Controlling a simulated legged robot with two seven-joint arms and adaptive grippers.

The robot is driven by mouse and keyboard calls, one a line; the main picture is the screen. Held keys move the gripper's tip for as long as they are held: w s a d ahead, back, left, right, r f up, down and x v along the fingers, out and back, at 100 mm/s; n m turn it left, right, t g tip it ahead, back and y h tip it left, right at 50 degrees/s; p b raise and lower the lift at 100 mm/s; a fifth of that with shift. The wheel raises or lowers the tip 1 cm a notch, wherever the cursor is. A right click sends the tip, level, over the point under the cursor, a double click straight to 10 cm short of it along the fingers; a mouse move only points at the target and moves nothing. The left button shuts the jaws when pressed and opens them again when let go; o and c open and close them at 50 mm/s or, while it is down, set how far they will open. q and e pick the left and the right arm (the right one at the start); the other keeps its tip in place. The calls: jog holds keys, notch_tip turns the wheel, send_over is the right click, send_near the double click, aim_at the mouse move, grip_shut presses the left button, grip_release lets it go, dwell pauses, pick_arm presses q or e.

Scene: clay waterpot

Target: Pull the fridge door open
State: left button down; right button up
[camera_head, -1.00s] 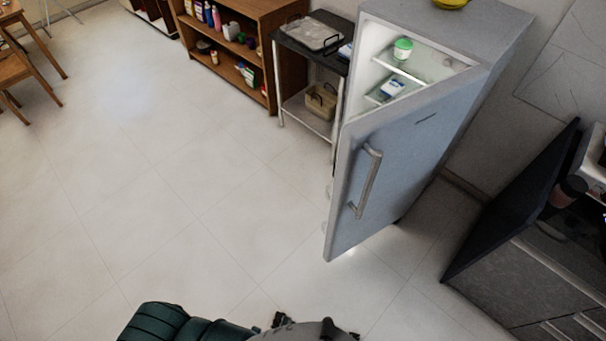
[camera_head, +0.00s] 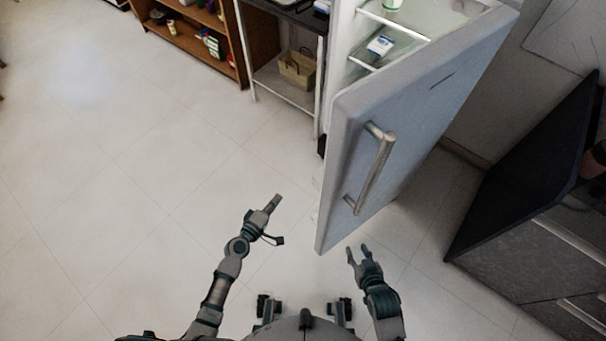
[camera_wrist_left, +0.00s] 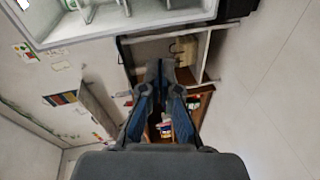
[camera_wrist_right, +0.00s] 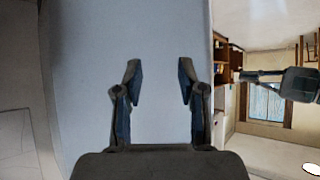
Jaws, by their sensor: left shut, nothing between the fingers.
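The fridge door (camera_head: 405,130) is pale blue-grey with a vertical bar handle (camera_head: 375,165). It stands partly open, and lit shelves show behind it. My left gripper (camera_head: 276,202) is shut and empty, left of the door and apart from it; its closed fingers also show in the left wrist view (camera_wrist_left: 160,72). My right gripper (camera_head: 357,252) is open and empty, below the handle and near the door's lower edge, apart from the handle. In the right wrist view its spread fingers (camera_wrist_right: 158,80) face the flat door face (camera_wrist_right: 150,35). The handle is not visible there.
A dark-topped counter unit (camera_head: 530,165) stands to the right of the fridge. A metal side table (camera_head: 285,20) with a basket (camera_head: 297,68) and a wooden shelf (camera_head: 200,45) stand at the back left. The floor to the left is clear.

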pick_arm(q)
notch_tip(320, 180, up, 7)
jog(key=w+d+n+t+h+b, duration=0.1)
jog(key=w+d+h, duration=0.1)
jog(key=x, duration=0.9)
jog(key=s+d, duration=0.2)
jog(key=s, duration=0.1)
jog(key=shift+d+f+p, duration=0.1)
jog(key=shift+d+p, duration=0.15)
jog(key=shift+p, duration=0.15)
pick_arm(e)
jog(key=r, duration=0.1)
jog(key=s+r, duration=0.1)
jog(key=r, duration=0.1)
jog(key=s+d+r, duration=0.1)
jog(key=shift+r, duration=0.25)
pick_arm(q)
jog(key=shift+s+d, duration=0.1)
jog(key=shift+s, duration=0.05)
